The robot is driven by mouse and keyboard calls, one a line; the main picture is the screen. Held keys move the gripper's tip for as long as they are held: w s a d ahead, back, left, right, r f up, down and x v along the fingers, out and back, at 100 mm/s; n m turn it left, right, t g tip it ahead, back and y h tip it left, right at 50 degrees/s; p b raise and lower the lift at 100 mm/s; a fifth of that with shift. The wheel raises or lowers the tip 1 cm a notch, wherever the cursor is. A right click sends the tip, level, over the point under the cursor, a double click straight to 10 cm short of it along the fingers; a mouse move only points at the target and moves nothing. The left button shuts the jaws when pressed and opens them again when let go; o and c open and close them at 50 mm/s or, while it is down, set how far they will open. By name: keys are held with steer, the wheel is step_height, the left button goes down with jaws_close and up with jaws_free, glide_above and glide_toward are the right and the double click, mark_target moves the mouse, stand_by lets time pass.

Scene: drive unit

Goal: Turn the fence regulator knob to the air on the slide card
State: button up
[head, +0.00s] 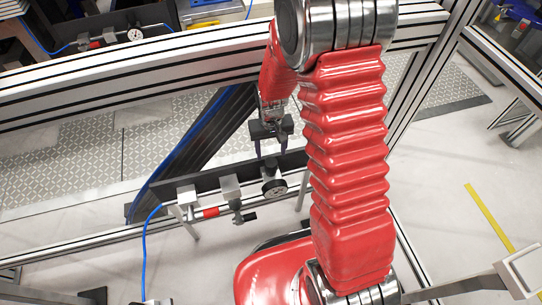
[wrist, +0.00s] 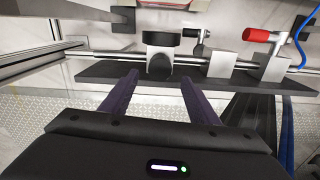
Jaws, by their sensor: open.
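In the wrist view, a black disc (wrist: 160,38) and a black rounded part (wrist: 159,67) line up; I cannot tell for sure which is the knob. My gripper (wrist: 158,78) is open and empty, its two dark purple fingers pointing at the regulator, one either side, apart from it as far as I can tell. It also shows in the head view (head: 271,150). I cannot make out the slide card.
Along the rail (head: 175,190) stand metal blocks (head: 230,188) and a red-handled valve (head: 210,212) with a blue hose (head: 145,245). An aluminium frame beam (head: 120,75) runs behind my arm. A similar gauge unit (head: 135,35) lies beyond it.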

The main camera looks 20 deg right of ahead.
mark_target(271, 162)
steer(key=shift+r, duration=2.8)
steer(key=shift+s, duration=0.15)
steer(key=s+r+t, duration=0.2)
steer(key=s+r, duration=0.7)
steer(key=r, duration=0.4)
steer(key=s+r+n+t, duration=0.1)
steer(key=s+r+t, duration=0.2)
steer(key=s+r, duration=0.6)
steer(key=shift+s+a+r+t, duration=0.15)
steer(key=shift+s+r+t, duration=0.15)
steer(key=shift+r, duration=1.95)
